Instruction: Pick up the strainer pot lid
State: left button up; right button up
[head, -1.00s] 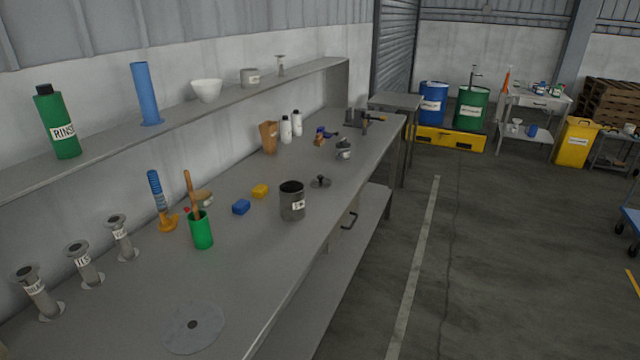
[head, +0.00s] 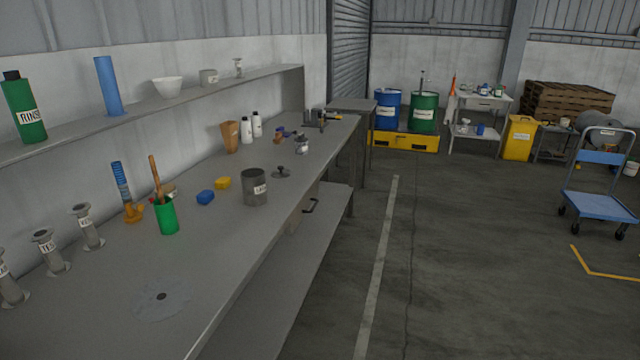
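A small round dark lid with a black knob (head: 281,173) lies on the grey workbench (head: 225,262), just behind and right of a grey labelled pot (head: 255,188). The pot stands upright; its label is too small to read surely. I cannot tell from the picture alone whether this lid is the strainer pot's. Neither of my grippers shows in the head view.
A blue trolley (head: 598,205) stands at right. The floor beside the bench is clear.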

aim_at(280, 173)
jog(key=z, duration=0.25)
jog(key=k, duration=0.7)
jog(key=z, duration=0.75)
jog(key=i, duration=1.9)
jog(key=u, duration=0.3)
jog(key=i, duration=1.9)
jog(key=u, duration=2.05)
jog(key=i, duration=1)
jog(key=u, duration=0.95)
